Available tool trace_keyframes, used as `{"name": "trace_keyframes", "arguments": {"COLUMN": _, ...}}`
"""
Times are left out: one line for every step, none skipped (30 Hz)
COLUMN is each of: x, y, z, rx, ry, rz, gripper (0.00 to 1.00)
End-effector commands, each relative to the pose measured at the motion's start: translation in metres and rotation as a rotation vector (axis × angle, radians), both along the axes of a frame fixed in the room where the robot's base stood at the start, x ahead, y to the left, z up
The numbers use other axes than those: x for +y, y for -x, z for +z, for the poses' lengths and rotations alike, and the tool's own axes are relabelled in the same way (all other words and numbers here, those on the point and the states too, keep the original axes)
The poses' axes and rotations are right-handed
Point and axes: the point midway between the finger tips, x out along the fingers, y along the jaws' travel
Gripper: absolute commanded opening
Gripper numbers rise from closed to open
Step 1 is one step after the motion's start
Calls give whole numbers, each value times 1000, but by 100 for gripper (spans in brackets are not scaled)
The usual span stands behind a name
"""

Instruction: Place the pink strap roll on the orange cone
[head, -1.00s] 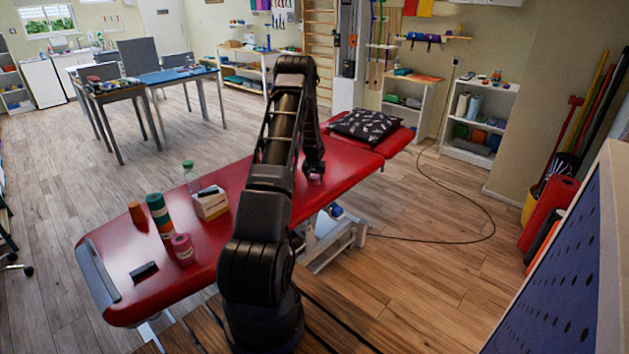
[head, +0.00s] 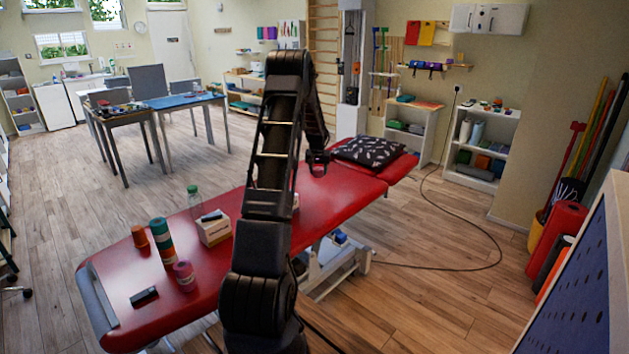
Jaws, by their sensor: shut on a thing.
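My gripper (head: 318,163) is shut above the far part of the red treatment bench, in front of the pillow. A small pink thing (head: 318,171) shows between its fingers and looks like the pink strap roll. It is mostly hidden by the fingers. A small orange cone-like thing (head: 139,237) stands upright on the near left part of the bench, far from my gripper. A separate pink cylinder (head: 184,275) stands to its right and nearer to me.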

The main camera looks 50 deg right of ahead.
Motion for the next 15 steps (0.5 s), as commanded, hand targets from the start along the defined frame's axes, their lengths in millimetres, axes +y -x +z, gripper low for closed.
{"name": "trace_keyframes", "arguments": {"x": 0, "y": 0, "z": 4, "rx": -1, "ry": 1, "rz": 0, "gripper": 27}}
{"name": "trace_keyframes", "arguments": {"x": 0, "y": 0, "z": 6, "rx": -1, "ry": 1, "rz": 0, "gripper": 27}}
{"name": "trace_keyframes", "arguments": {"x": 0, "y": 0, "z": 8, "rx": -1, "ry": 1, "rz": 0, "gripper": 27}}
{"name": "trace_keyframes", "arguments": {"x": 0, "y": 0, "z": 9, "rx": -1, "ry": 1, "rz": 0, "gripper": 27}}
{"name": "trace_keyframes", "arguments": {"x": 0, "y": 0, "z": 9, "rx": -1, "ry": 1, "rz": 0, "gripper": 27}}
{"name": "trace_keyframes", "arguments": {"x": 0, "y": 0, "z": 10, "rx": -1, "ry": 1, "rz": 0, "gripper": 27}}
{"name": "trace_keyframes", "arguments": {"x": 0, "y": 0, "z": 10, "rx": -1, "ry": 1, "rz": 0, "gripper": 27}}
{"name": "trace_keyframes", "arguments": {"x": 0, "y": -1, "z": 10, "rx": 0, "ry": 1, "rz": 1, "gripper": 27}}
{"name": "trace_keyframes", "arguments": {"x": 1, "y": -3, "z": 10, "rx": -1, "ry": 0, "rz": 4, "gripper": 27}}
{"name": "trace_keyframes", "arguments": {"x": 3, "y": -5, "z": 10, "rx": -1, "ry": 1, "rz": 9, "gripper": 27}}
{"name": "trace_keyframes", "arguments": {"x": 5, "y": -8, "z": 11, "rx": -1, "ry": 0, "rz": 15, "gripper": 27}}
{"name": "trace_keyframes", "arguments": {"x": 9, "y": -14, "z": 11, "rx": -2, "ry": 1, "rz": 26, "gripper": 27}}
{"name": "trace_keyframes", "arguments": {"x": 14, "y": -21, "z": 12, "rx": -3, "ry": 0, "rz": 37, "gripper": 27}}
{"name": "trace_keyframes", "arguments": {"x": 19, "y": -28, "z": 13, "rx": -3, "ry": 0, "rz": 50, "gripper": 27}}
{"name": "trace_keyframes", "arguments": {"x": 26, "y": -38, "z": 14, "rx": -5, "ry": 0, "rz": 69, "gripper": 27}}
